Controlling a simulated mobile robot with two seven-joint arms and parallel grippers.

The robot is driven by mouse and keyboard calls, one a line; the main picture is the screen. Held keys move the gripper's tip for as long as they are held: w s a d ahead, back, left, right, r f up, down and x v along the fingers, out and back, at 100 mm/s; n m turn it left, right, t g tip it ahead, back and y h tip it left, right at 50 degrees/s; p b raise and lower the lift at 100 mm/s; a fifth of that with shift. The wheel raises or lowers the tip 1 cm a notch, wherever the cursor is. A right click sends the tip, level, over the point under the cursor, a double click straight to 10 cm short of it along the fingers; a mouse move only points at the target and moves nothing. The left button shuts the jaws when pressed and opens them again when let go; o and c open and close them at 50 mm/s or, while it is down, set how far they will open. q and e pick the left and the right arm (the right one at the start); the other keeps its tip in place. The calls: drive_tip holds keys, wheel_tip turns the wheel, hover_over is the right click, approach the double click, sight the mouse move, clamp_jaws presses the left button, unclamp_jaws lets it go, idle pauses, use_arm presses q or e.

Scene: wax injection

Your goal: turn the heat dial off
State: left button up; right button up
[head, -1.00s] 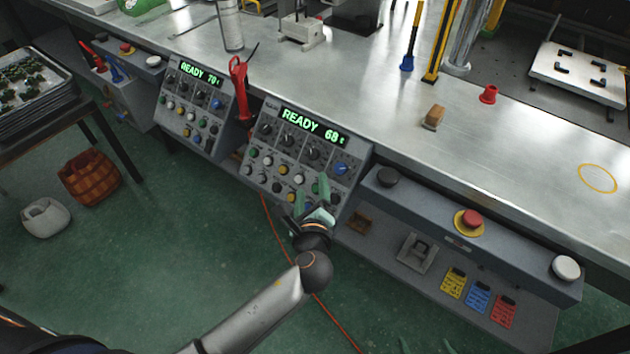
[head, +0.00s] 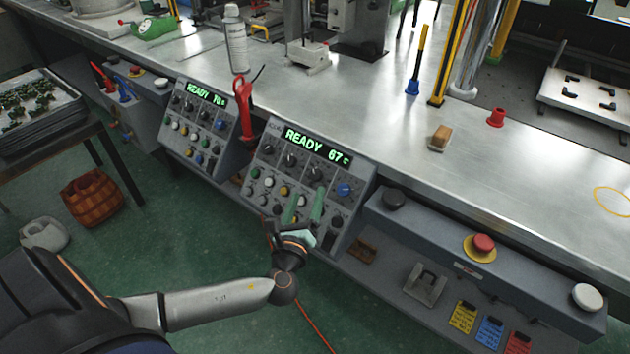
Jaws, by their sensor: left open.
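The nearer control panel (head: 262,170) has a green display (head: 312,145) reading READY 67 c. Below the display is a row of black dials (head: 289,159). A blue dial (head: 343,189) sits at the panel's right side, with several coloured buttons to its left. I cannot read the labels, so I cannot tell which dial is the heat dial. My left gripper (head: 303,206) is open and empty. Its two green fingers are in front of the panel's lower part, left of and below the blue dial, and hide some buttons. Contact cannot be made out. My right gripper is out of view.
A second panel (head: 189,142) reading READY stands to the left, with a red-handled tool (head: 243,108) between the panels. A ledge to the right carries a red button (head: 484,243), a black button (head: 394,198) and a white button (head: 587,297). The steel bench (head: 390,130) lies behind.

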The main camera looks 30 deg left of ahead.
sight(315, 175)
use_arm(q)
drive_tip(key=x, duration=0.6)
drive_tip(key=shift+w, duration=0.3)
clamp_jaws()
